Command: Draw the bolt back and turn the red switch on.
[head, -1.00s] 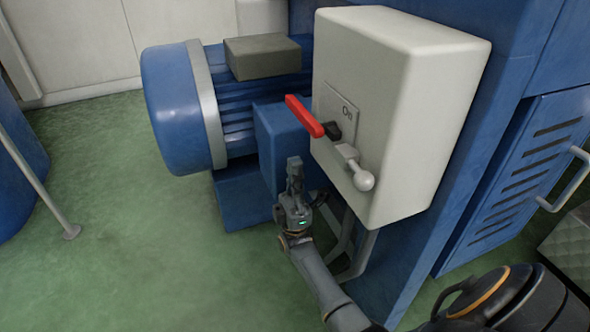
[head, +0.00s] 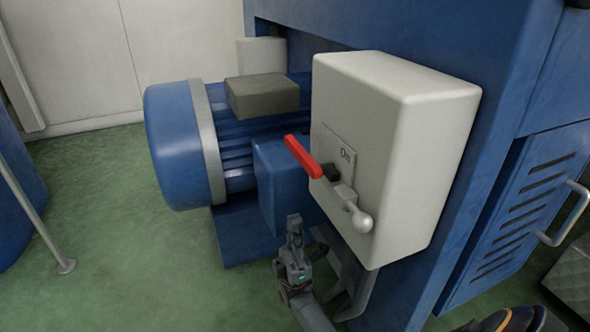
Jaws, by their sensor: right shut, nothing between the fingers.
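A light grey switch box (head: 425,150) is fixed to the side of a blue machine. Just below the hub is a grey bolt with a round knob (head: 359,221), pointing down to the right. The bolt's far end beside the hub is hard to make out. My right gripper (head: 294,222) is shut and empty, pointing up. It appears below and left of the knob, touching neither bolt nor switch. My left gripper is not in view.
A blue motor (head: 178,145) with a grey-brown terminal box (head: 262,96) stands behind and left of the switch box. A slatted blue door (head: 515,215) with a handle is on the right. Green floor (head: 130,260) is open at the left.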

